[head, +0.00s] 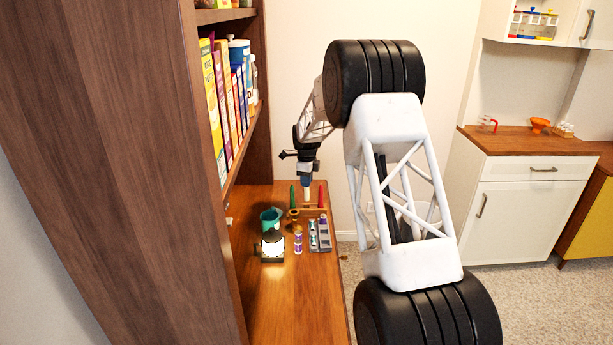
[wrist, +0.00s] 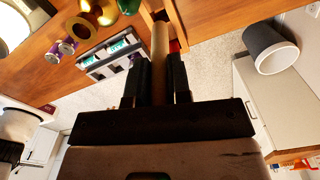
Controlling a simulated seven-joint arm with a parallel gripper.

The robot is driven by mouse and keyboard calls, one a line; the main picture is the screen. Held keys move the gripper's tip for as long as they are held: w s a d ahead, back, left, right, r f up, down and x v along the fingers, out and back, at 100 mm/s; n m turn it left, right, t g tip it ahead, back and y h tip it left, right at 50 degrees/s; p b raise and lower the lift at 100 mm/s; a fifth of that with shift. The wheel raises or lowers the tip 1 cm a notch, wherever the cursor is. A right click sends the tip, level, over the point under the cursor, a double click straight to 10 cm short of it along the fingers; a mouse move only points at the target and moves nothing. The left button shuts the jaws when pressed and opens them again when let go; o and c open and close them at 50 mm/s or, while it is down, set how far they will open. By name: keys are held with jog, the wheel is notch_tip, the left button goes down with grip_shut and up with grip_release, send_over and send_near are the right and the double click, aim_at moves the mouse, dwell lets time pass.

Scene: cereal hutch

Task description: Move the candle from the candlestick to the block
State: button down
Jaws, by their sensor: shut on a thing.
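My gripper (head: 306,180) is shut on a pale cream candle (head: 306,195). In the wrist view the candle (wrist: 160,60) stands between my two dark fingers (wrist: 156,82). A wooden block (head: 312,212) is below the candle, and it also shows in the wrist view (wrist: 177,22). I cannot tell whether the candle's lower end touches the block. A red candle (head: 321,195) stands at the block's right end and a green candle (head: 292,195) stands to the left. The brass candlestick (head: 294,214) is left of the block; it also shows in the wrist view (wrist: 99,13).
A teal mug (head: 269,219) and a lit lantern (head: 272,243) stand left of the candlestick. A purple cylinder (head: 298,241) and a grey tray (head: 319,236) are in front. The bookshelf (head: 262,145) rises at the left. The near worktop (head: 295,300) is clear.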

aim_at(306, 200)
jog(key=shift+f, duration=1.15)
jog(key=shift+f, duration=1.75)
dwell(0.8)
jog(key=c, duration=0.7)
grip_release()
jog(key=shift+o, duration=0.2)
jog(key=shift+r, duration=0.1)
jog(key=shift+r, duration=2.4)
jog(key=shift+r, duration=0.1)
